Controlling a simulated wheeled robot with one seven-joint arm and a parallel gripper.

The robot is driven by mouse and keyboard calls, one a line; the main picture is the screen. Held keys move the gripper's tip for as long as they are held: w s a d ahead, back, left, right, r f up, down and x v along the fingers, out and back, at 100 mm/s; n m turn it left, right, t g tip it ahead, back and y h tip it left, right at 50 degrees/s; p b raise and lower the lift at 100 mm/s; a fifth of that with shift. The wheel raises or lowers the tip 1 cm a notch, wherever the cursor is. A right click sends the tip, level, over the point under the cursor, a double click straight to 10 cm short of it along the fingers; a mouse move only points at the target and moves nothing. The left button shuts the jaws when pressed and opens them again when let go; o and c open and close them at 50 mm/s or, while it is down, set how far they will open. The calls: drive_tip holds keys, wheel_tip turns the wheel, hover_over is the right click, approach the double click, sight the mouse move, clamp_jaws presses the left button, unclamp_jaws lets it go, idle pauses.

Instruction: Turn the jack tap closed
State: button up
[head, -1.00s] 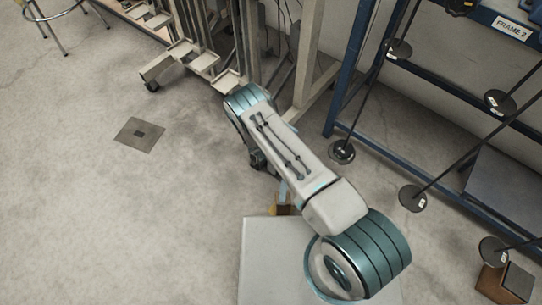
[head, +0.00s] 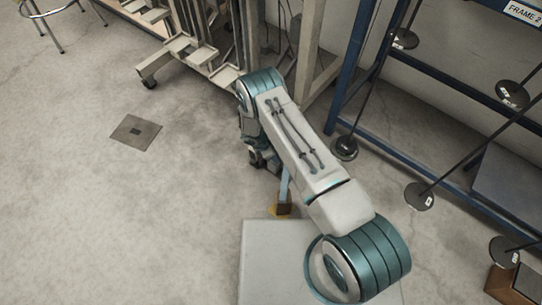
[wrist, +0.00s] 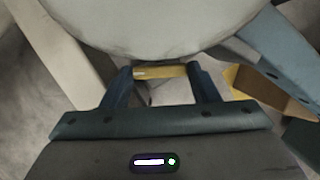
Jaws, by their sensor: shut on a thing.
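A yellow bar (wrist: 162,71), which I take to be the tap's handle, lies across between my fingertips in the wrist view. My gripper (wrist: 163,75) is shut on it, one dark finger at each end of the visible stretch. A large pale rounded body (wrist: 140,25) fills the top of the wrist view and hides what is beyond. In the head view my arm covers the gripper and the tap. Only a blue strip (head: 284,185) and a yellow-brown piece (head: 283,208) show beside the arm.
A blue-grey bar with holes (wrist: 282,58) is close on the right in the wrist view. In the head view, a blue rack (head: 425,75) with black weighted rods stands at right and a beige frame (head: 205,60) at back. The floor at left is open.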

drive_tip(key=m+b, duration=0.1)
drive_tip(key=m, duration=0.1)
drive_tip(key=m+g+b, duration=0.1)
drive_tip(key=m+b, duration=0.1)
drive_tip(key=shift+w+a+f+b, duration=0.1)
drive_tip(key=shift+w+a+b, duration=0.1)
drive_tip(key=shift+w+b, duration=0.15)
drive_tip(key=shift+w+m+g+b, duration=0.1)
drive_tip(key=shift+m+g+b, duration=0.55)
drive_tip(key=shift+m, duration=0.55)
drive_tip(key=shift+r, duration=0.2)
drive_tip(key=o, duration=1)
drive_tip(key=shift+d, duration=0.1)
drive_tip(key=p+v, duration=0.4)
drive_tip(key=v, duration=0.9)
drive_tip(key=shift+a+r, duration=0.3)
